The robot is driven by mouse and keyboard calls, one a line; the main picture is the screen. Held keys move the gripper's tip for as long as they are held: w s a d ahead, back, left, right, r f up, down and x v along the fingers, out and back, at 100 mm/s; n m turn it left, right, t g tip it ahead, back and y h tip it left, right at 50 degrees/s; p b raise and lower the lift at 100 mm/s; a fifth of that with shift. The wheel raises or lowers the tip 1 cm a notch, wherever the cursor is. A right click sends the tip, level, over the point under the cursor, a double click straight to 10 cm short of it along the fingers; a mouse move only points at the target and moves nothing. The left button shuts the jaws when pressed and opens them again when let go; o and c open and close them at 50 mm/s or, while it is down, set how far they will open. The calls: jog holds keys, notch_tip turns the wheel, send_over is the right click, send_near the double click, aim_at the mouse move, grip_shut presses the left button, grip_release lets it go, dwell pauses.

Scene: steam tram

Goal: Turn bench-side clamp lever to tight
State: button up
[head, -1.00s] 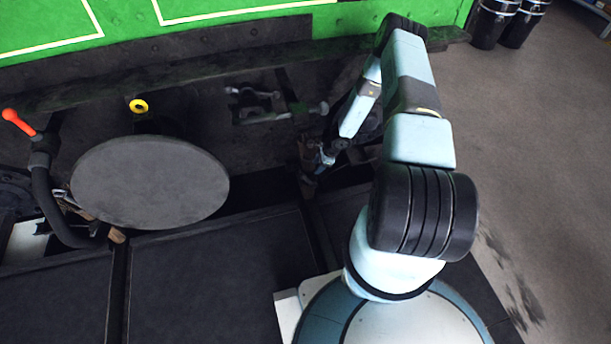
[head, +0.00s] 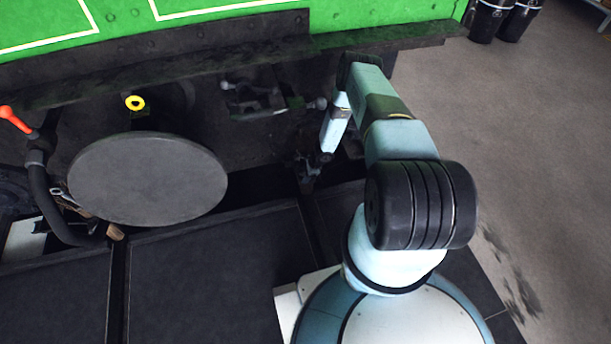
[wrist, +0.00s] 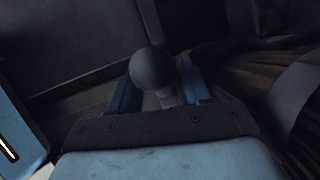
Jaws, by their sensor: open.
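In the wrist view a lever with a dark round knob (wrist: 153,68) and a pale shaft stands between the two blue fingers of my gripper (wrist: 158,92). The fingers are open, one on each side of the shaft; I cannot tell whether either touches it. In the head view my gripper (head: 308,166) points down in the dark strip by the bench edge, right of the round grey disc. It is small and dim there, and the lever cannot be made out beside it.
A dark metal fixture (head: 252,98) sits behind. A green panel (head: 210,25) closes the back. Open floor (head: 530,150) lies at right.

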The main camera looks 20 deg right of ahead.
jog(key=shift+f, duration=0.1)
jog(key=shift+c, duration=0.5)
grip_shut()
